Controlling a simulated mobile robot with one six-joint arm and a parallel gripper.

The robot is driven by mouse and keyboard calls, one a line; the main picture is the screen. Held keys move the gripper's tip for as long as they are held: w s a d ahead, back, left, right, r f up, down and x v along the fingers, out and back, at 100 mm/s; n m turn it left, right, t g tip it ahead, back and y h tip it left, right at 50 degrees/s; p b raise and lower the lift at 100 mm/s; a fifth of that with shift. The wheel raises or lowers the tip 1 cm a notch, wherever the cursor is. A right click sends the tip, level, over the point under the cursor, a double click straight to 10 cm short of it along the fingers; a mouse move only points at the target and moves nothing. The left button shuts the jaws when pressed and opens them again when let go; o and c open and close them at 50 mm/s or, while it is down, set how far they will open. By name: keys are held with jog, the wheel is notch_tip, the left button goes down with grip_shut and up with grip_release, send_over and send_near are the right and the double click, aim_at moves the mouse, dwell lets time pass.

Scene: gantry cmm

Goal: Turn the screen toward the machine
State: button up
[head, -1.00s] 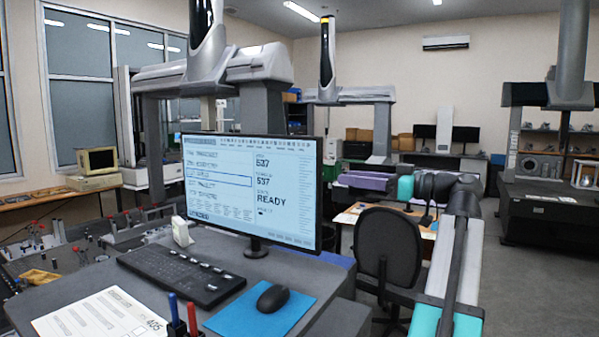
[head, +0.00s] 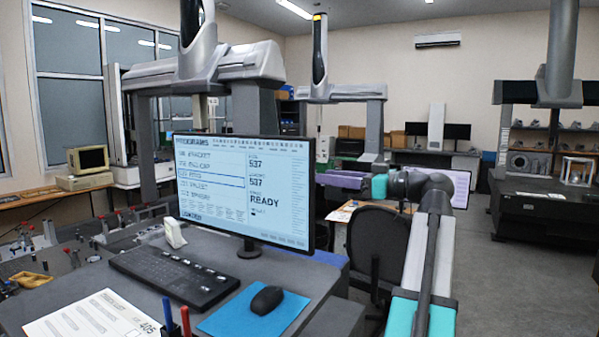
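The screen (head: 241,192) is a black-framed monitor on a short stand at the desk's back edge. It is lit with a list and the word READY, and its face is turned toward my camera. A large grey gantry measuring machine (head: 205,72) stands behind it, and its bed with fixtures spreads to the left. My arm rises at the right, with its dark wrist joints and a teal cap just right of the screen, apart from it in the picture.
On the desk (head: 120,262) are a keyboard (head: 172,276), a mouse (head: 267,299) on a blue mat (head: 233,318), a paper sheet (head: 92,317) and pens (head: 185,321). A dark chair (head: 378,246) stands between the desk and my arm. Open floor (head: 500,285) lies to the right.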

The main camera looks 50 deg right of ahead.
jog(key=p+x, duration=0.3)
jog(key=x, duration=0.7)
grip_shut()
